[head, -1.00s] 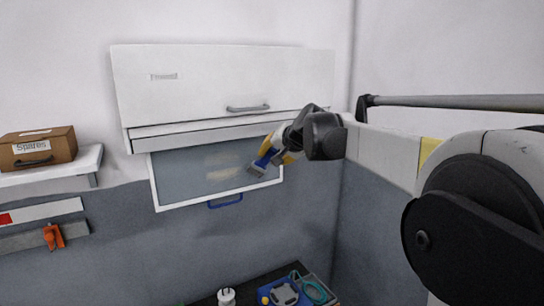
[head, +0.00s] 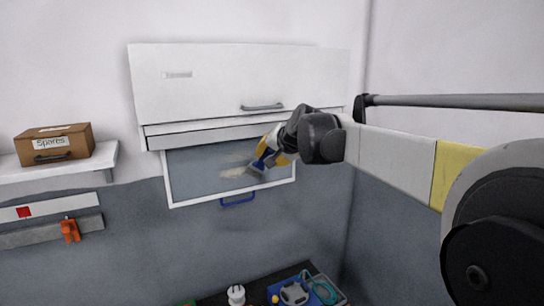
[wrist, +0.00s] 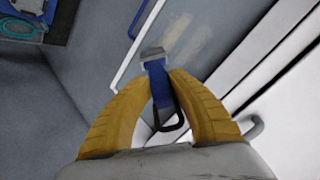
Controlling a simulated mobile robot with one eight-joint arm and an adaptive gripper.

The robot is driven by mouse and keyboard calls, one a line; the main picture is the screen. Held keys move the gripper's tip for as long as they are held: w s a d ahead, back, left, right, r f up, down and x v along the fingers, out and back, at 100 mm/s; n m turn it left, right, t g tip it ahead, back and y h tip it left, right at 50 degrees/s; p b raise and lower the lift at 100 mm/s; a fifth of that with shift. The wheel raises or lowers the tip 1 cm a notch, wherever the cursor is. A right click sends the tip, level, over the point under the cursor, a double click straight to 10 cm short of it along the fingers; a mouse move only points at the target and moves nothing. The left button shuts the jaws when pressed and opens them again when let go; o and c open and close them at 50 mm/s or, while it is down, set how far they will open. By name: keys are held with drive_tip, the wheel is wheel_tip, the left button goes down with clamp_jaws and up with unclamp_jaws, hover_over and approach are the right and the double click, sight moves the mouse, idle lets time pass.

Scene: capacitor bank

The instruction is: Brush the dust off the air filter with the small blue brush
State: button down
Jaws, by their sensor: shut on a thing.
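The air filter (head: 200,184) is a grey panel in a white frame, tilted out below the white cabinet, with a blue handle (head: 238,199) on its lower edge. A pale dusty patch (head: 238,172) shows near its middle; pale smears also show in the wrist view (wrist: 190,40). My gripper (wrist: 158,82), with yellow fingers, is shut on the small blue brush (wrist: 158,80). The brush (head: 264,160) is at the right part of the filter, its bristles (wrist: 152,53) pointing at the panel beside the smears. I cannot tell whether the bristles touch it.
The white cabinet door (head: 235,80) with a grey handle (head: 262,107) is right above the filter. A Spares box (head: 53,145) sits on a shelf at left. Below, a dark bench top (head: 260,287) holds a white plug (head: 236,295) and a blue tray (head: 293,293). A wall stands at right.

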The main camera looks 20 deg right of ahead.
drive_tip(key=shift+a, duration=0.35)
drive_tip(key=shift+a, duration=1.45)
drive_tip(key=shift+a+r, duration=0.15)
drive_tip(key=shift+a, duration=1.6)
drive_tip(key=shift+a, duration=1.45)
drive_tip(key=shift+a, duration=0.1)
